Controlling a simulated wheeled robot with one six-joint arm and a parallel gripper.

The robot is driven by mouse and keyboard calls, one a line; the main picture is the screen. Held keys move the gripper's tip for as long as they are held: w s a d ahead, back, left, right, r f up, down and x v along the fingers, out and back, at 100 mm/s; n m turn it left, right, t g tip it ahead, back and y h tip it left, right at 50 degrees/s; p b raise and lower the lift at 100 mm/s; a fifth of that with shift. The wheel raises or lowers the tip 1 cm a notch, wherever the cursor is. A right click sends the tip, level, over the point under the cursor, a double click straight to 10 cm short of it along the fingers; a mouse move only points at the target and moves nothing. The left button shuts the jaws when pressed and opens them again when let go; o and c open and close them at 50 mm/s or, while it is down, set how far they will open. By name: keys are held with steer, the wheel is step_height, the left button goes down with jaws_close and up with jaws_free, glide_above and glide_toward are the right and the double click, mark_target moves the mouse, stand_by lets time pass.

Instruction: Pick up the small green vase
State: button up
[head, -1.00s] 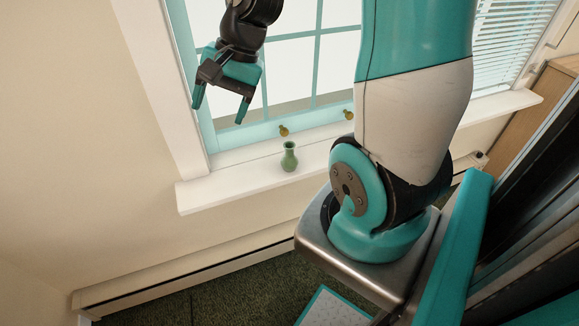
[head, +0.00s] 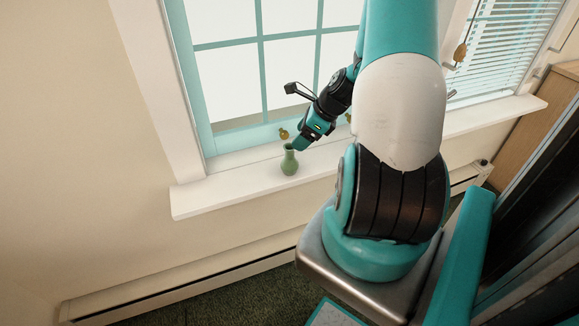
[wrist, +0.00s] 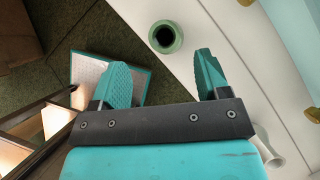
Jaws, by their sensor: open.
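The small green vase (head: 289,160) stands upright on the white window sill in the head view. In the wrist view its round dark mouth (wrist: 163,38) shows from above, beyond the fingertips and between their lines, nearer the right finger. My gripper (head: 300,143) is just right of the vase top in the head view, pointing down and left. In the wrist view my gripper (wrist: 161,70) has its two teal fingers wide apart with nothing between them. Whether a finger touches the vase cannot be told from the head view.
The white sill (head: 225,194) runs along the window, with free room left of the vase. A brass window latch (head: 283,134) is close behind the vase. A baseboard heater (head: 190,280) runs low along the wall above the dark green carpet (head: 235,305).

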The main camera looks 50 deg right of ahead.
mark_target(285, 153)
steer(key=x, duration=0.8)
steer(key=shift+w+d+f, duration=0.1)
steer(key=shift+w+f, duration=0.15)
steer(key=shift+f, duration=0.05)
jaws_close()
